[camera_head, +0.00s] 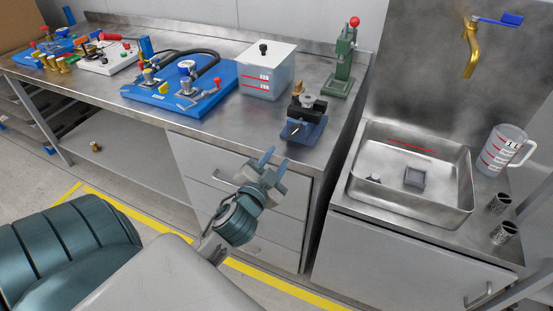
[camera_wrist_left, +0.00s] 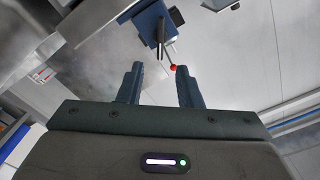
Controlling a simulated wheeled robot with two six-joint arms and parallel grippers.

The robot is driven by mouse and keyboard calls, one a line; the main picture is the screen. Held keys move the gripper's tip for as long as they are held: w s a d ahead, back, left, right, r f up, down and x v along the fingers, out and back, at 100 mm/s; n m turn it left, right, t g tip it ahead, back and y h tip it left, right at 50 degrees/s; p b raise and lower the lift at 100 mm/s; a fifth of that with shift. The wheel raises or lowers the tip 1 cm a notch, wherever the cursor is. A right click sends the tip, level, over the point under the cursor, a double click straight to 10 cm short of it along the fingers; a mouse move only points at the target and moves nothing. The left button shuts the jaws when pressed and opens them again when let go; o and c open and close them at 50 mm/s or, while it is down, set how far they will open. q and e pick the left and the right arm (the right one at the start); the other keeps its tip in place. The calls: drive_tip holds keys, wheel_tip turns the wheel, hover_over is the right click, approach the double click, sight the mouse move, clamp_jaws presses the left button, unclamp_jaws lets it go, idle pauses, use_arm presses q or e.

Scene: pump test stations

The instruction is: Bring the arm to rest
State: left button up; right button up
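My left arm comes in from the lower left in the head view. Its gripper (camera_head: 274,160) hangs in the air in front of the bench drawers, fingers pointing up toward the bench edge. The two blue-grey fingers are apart with nothing between them. The wrist view also shows the left gripper (camera_wrist_left: 160,70) open and empty. Beyond the fingertips there, a dark blue block with a black lever and a small red ball (camera_wrist_left: 173,67) shows; I cannot tell which device it is. My right gripper is in neither view.
The steel bench carries a blue pump board (camera_head: 215,95), a clear container (camera_head: 266,72), a green press (camera_head: 342,65) and a small blue-based device (camera_head: 303,125). A sink (camera_head: 455,215) and a measuring jug (camera_head: 503,150) stand right. Open floor lies below the gripper.

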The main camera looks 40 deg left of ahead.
use_arm(q)
drive_tip(key=s+a+f+n+g+h, duration=0.15)
drive_tip(key=f+g, duration=0.25)
drive_tip(key=f, duration=1.4)
drive_tip(key=s+a+f+g, duration=0.1)
drive_tip(key=s+f+g, duration=0.25)
drive_tip(key=f, duration=1.55)
drive_tip(key=s+d+f+n+g+h, duration=0.1)
drive_tip(key=s+f+g, duration=0.3)
drive_tip(key=s+f, duration=0.8)
drive_tip(key=s+d+f+n+g+h, duration=0.1)
drive_tip(key=s+d+f+g, duration=0.3)
drive_tip(key=s+f, duration=0.9)
drive_tip(key=shift+s+d+f+n, duration=0.15)
drive_tip(key=shift+s+f+n, duration=0.15)
drive_tip(key=shift+s, duration=0.8)
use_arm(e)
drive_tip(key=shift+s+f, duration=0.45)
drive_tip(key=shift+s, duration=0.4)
use_arm(q)
drive_tip(key=shift+g, duration=0.25)
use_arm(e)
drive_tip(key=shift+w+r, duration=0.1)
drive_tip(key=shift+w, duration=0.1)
